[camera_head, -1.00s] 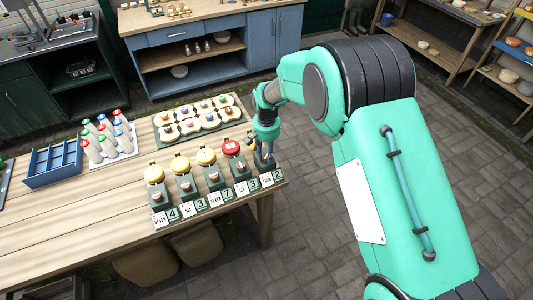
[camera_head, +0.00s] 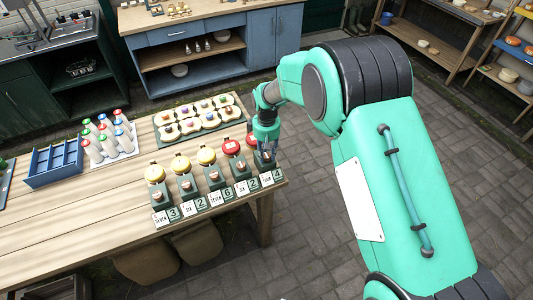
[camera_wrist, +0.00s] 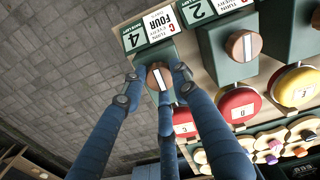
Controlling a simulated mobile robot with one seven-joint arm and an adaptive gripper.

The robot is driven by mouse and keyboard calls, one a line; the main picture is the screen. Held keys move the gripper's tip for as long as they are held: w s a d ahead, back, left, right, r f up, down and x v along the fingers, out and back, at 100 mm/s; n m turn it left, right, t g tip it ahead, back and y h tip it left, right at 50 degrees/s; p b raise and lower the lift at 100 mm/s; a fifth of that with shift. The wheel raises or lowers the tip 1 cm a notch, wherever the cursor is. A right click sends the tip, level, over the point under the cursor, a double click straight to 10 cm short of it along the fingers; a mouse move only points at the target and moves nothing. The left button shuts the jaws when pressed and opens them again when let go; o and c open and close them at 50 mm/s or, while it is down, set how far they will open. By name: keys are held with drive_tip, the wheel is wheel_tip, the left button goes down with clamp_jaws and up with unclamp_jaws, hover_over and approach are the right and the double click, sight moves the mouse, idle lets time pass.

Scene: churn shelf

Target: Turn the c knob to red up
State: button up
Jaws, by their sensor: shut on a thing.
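A row of several dark green units lines the table's front right edge. The rightmost unit carries a card (camera_wrist: 152,32) marked C, FOUR and 4; it also shows in the head view (camera_head: 272,178). Its round brown knob (camera_wrist: 160,76) has a white bar. My gripper (camera_wrist: 157,82) is shut on this knob, fingers on both sides; it also shows in the head view (camera_head: 265,160), where it hides most of the knob. Behind the knob is a red dome (camera_wrist: 184,122), partly hidden by a finger; it also shows in the head view (camera_head: 251,139).
The neighbouring unit has a brown knob (camera_wrist: 240,46) and a red dome (camera_head: 231,146); the three units further left have yellow domes, one of them the third (camera_head: 207,155). A green tray (camera_head: 158,145) of small items, capped bottles (camera_head: 92,148) and a blue bin (camera_head: 54,165) stand behind.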

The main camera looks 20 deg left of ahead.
sight(267, 155)
drive_tip(key=shift+n, duration=0.4)
drive_tip(key=o, duration=1.1)
drive_tip(key=shift+o, duration=0.2)
wheel_tip(267, 155, up, 12)
idle(0.4)
